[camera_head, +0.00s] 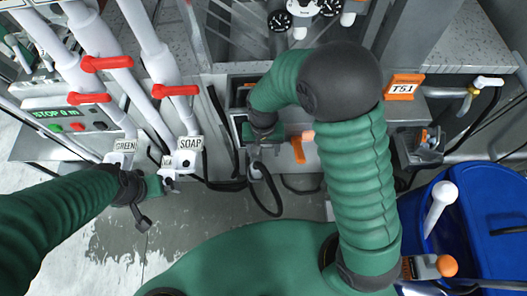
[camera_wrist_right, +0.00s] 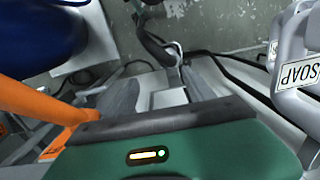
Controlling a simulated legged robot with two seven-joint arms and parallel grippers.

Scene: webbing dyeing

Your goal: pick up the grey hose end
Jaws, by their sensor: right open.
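My right gripper (camera_head: 258,153) is at the lower front of the machine in the head view. Its two grey fingers are spread apart in the right wrist view (camera_wrist_right: 163,92), with nothing clearly held between them. A dark grey hose (camera_head: 276,197) hangs in a loop just below this gripper. In the wrist view the hose (camera_wrist_right: 150,35) comes down from the top to a light metal loop beyond the fingertips; I cannot tell exactly where its end is. My left gripper (camera_head: 167,183) is beside the SOAP valve, small and partly hidden, so its jaws cannot be read.
White pipes with red handles (camera_head: 105,63) stand at the left above the SOAP label (camera_head: 190,143). A blue bin (camera_head: 420,215) with a white ladle-like tool (camera_head: 440,205) is at the right. An orange part (camera_wrist_right: 40,110) runs along the left of the wrist view. Wet floor lies below.

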